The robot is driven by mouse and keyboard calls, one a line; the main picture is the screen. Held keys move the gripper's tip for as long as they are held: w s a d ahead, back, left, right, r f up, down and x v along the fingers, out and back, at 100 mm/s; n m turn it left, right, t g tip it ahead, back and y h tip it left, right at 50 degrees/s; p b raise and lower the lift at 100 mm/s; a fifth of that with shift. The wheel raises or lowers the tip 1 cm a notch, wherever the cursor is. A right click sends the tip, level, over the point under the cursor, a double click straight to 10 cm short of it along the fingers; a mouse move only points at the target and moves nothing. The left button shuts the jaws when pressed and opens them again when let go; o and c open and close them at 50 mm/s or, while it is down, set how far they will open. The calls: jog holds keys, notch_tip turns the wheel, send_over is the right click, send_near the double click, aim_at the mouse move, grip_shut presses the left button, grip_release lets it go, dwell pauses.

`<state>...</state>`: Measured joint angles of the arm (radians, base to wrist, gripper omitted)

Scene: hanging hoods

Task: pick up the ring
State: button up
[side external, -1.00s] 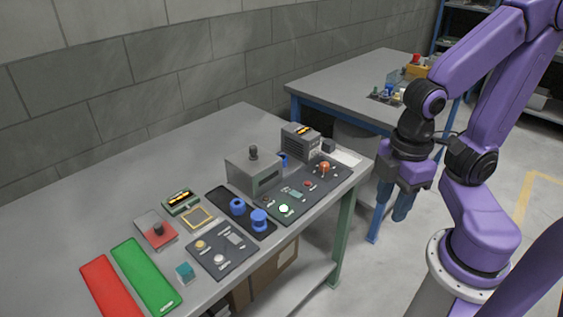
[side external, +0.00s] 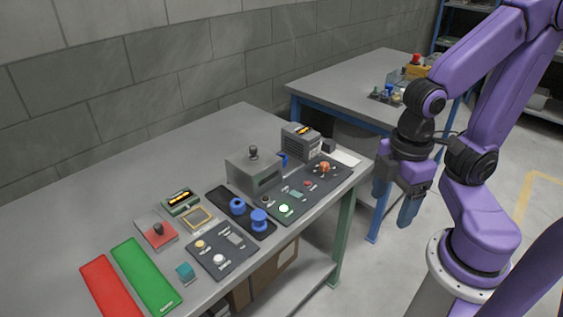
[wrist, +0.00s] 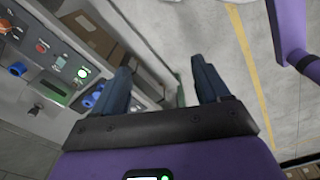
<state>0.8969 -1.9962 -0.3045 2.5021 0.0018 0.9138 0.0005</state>
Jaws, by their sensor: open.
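A blue ring-shaped part (side external: 237,206) lies on a dark mat (side external: 222,194) on the near bench. A taller blue spool-like part (side external: 259,221) stands beside it on the same mat. Which of the two is the ring is not certain. My gripper (side external: 394,205) hangs off the bench's right end, over the floor, well apart from both parts. Its fingers point down and are spread, with nothing between them.
Control panels (side external: 310,188), a grey box with a knob (side external: 252,172), a red plate (side external: 109,288) and a green plate (side external: 146,275) crowd the near bench (side external: 120,185). A second table (side external: 345,75) stands behind. The bench's back left is clear.

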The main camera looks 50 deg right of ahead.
jog(key=w+a+r+m, duration=0.1)
jog(key=w+a+m, duration=0.15)
jog(key=w, duration=0.45)
jog(key=w+a+m, duration=0.2)
jog(key=w+m, duration=0.2)
jog(key=w, duration=0.3)
jog(key=w+d+f+m, duration=0.1)
jog(key=w+d+m, duration=0.2)
jog(key=w, duration=0.5)
jog(key=w+d+f+m+t, duration=0.1)
jog(key=w+d+m, duration=0.2)
jog(key=w, duration=0.4)
jog(key=w+d+f+m, duration=0.1)
jog(key=w+d+m, duration=0.15)
jog(key=w, duration=0.55)
jog(key=w+d+f+m+h, duration=0.1)
jog(key=w+d+f+m, duration=0.2)
jog(key=d, duration=0.4)
jog(key=w+d+f+m+h, duration=0.1)
jog(key=w+d+f+m, duration=0.1)
jog(key=w+d+m, duration=0.4)
jog(key=f, duration=0.5)
jog(key=d+f+n, duration=0.1)
jog(key=f, duration=0.4)
jog(key=d+f+n, duration=0.1)
jog(key=f, duration=0.5)
jog(key=shift+w, duration=0.25)
jog(key=c, duration=1.2)
